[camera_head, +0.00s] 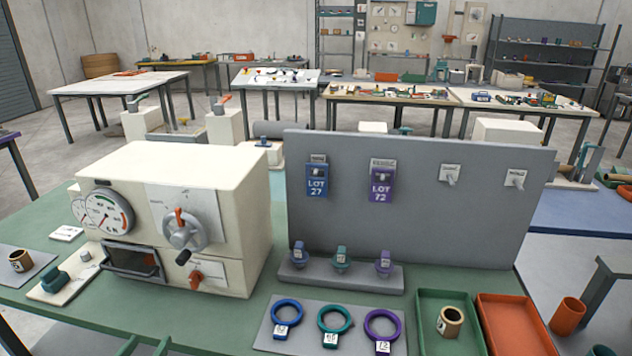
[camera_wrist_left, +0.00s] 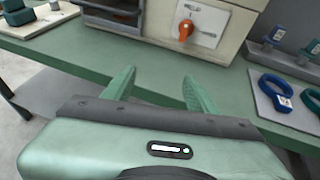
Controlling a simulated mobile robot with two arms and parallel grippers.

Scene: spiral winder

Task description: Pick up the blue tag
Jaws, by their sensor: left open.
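The blue tag (camera_head: 317,183), marked LOT 27, hangs from a peg on the upper left of the grey upright board (camera_head: 430,225). A purple tag (camera_head: 381,187), marked LOT 72, hangs to its right. My left gripper (camera_head: 145,346) shows its green fingertips at the bottom edge of the head view, at the front of the green bench, far from the blue tag. In the left wrist view its two fingers (camera_wrist_left: 160,88) are spread with nothing between them. The blue tag is not in the left wrist view. My right gripper is not in view.
A cream machine (camera_head: 165,215) with gauges and a lever stands left of the board. Blue (camera_head: 287,312), teal and purple rings lie on a grey mat before it. A low rack (camera_head: 340,279) holds three small coloured pieces. Green (camera_head: 447,295) and orange trays sit right.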

